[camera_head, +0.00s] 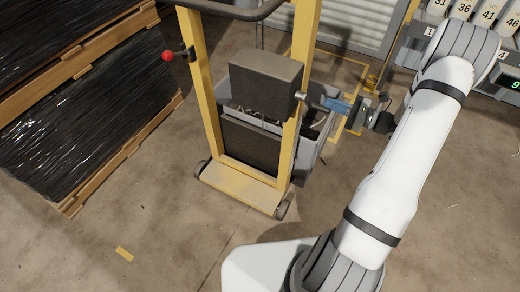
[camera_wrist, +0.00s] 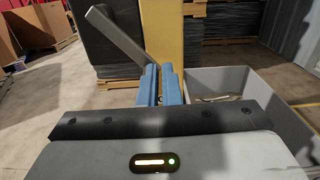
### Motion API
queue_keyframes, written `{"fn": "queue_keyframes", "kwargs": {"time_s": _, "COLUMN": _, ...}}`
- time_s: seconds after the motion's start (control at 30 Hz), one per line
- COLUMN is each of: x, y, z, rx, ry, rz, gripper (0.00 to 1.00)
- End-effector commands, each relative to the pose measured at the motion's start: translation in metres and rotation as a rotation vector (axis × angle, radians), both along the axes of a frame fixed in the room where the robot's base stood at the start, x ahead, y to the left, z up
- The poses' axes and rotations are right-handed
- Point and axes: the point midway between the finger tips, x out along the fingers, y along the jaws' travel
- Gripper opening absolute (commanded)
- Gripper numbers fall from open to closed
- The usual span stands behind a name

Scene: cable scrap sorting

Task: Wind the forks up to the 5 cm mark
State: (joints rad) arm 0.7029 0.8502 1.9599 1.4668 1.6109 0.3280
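The hand stacker has a yellow mast (camera_head: 208,85), a dark box (camera_head: 265,80) between its posts and a yellow foot plate (camera_head: 240,188). A metal crank (camera_head: 300,96) sits at the right post; its grey arm (camera_wrist: 118,36) slants down to my fingertips in the wrist view. My gripper (camera_head: 335,104), with blue fingers (camera_wrist: 160,84), reaches the crank from the right. The fingers are nearly together, apparently shut around the crank's handle, which they mostly hide. The forks are hidden behind the mast and the box. I cannot make out any height mark.
A grey bin (camera_head: 312,155) with scrap stands behind the mast; it also shows in the wrist view (camera_wrist: 285,112). Black-wrapped pallets (camera_head: 85,120) stand at the left. A red-knobbed lever (camera_head: 168,56) sticks out from the left post. The floor in front is clear.

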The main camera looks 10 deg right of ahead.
Motion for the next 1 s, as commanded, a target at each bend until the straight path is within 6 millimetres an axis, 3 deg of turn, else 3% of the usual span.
{"fn": "queue_keyframes", "kwargs": {"time_s": 0.03, "x": -0.004, "y": 0.002, "z": -0.013, "rx": -0.002, "ry": 0.009, "rz": -0.003, "gripper": 0.00}}
{"fn": "queue_keyframes", "kwargs": {"time_s": 0.43, "x": -0.041, "y": 0.027, "z": -0.042, "rx": -0.003, "ry": 0.012, "rz": -0.003, "gripper": 0.00}}
{"fn": "queue_keyframes", "kwargs": {"time_s": 0.67, "x": -0.066, "y": 0.044, "z": -0.046, "rx": -0.001, "ry": 0.013, "rz": -0.001, "gripper": 0.00}}
{"fn": "queue_keyframes", "kwargs": {"time_s": 1.0, "x": -0.101, "y": 0.068, "z": -0.026, "rx": 0.000, "ry": 0.009, "rz": 0.002, "gripper": 0.00}}
